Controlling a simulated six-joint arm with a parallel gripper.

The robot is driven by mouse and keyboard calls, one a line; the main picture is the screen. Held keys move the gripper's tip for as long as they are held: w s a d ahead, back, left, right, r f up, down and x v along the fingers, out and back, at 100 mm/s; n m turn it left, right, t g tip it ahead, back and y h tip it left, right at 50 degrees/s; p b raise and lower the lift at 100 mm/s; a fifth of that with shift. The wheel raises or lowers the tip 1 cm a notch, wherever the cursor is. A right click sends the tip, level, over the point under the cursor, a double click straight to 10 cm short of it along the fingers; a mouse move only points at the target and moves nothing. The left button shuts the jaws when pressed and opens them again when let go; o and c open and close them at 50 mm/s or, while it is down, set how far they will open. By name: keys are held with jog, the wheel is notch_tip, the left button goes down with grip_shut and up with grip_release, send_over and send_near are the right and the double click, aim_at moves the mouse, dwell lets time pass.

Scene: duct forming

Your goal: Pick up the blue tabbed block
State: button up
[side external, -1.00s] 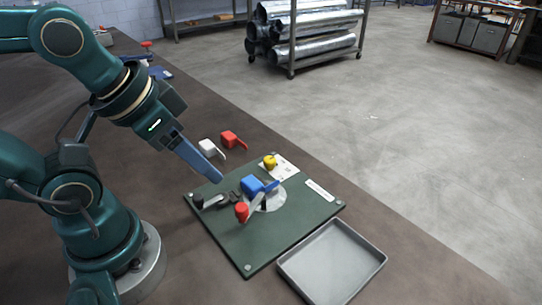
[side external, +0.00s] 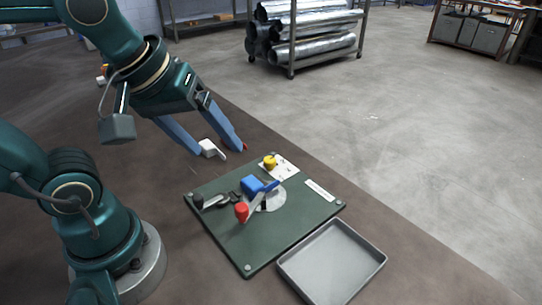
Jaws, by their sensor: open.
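The blue tabbed block (side external: 251,185) sits near the middle of the dark green board (side external: 222,243), by a round pale disc (side external: 277,200). Its tab points to the right. My gripper (side external: 221,151) is open and empty, its two blue fingers spread apart above the table behind the board. It is up and to the left of the blue block and apart from it. A white tabbed block (side external: 208,147) shows between the fingers in this view. A red tabbed block is mostly hidden behind the right finger.
A red-ended lever (side external: 242,212) stands close in front of the blue block. A black-handled clamp (side external: 199,201) lies to its left. A yellow piece (side external: 270,161) is on a white card behind. An empty grey tray (side external: 331,266) lies right of the board.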

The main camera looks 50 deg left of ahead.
jog(key=w+a+f+n+g, duration=0.2)
jog(key=w+n, duration=0.4)
jog(key=n, duration=0.3)
jog(key=n+g+y, duration=0.1)
jog(key=n+g, duration=0.2)
send_over(254, 183)
jog(key=f, duration=0.7)
jog(key=shift+w+d, duration=0.25)
jog(key=shift+d, duration=0.1)
jog(key=shift+s+f+g, duration=0.2)
jog(key=shift+f+g, duration=0.2)
jog(key=shift+f, duration=0.35)
jog(key=shift+a+f, duration=0.15)
jog(key=shift+f, duration=1)
jog(key=shift+a+f, duration=0.15)
jog(key=shift+f, duration=1)
grip_shut()
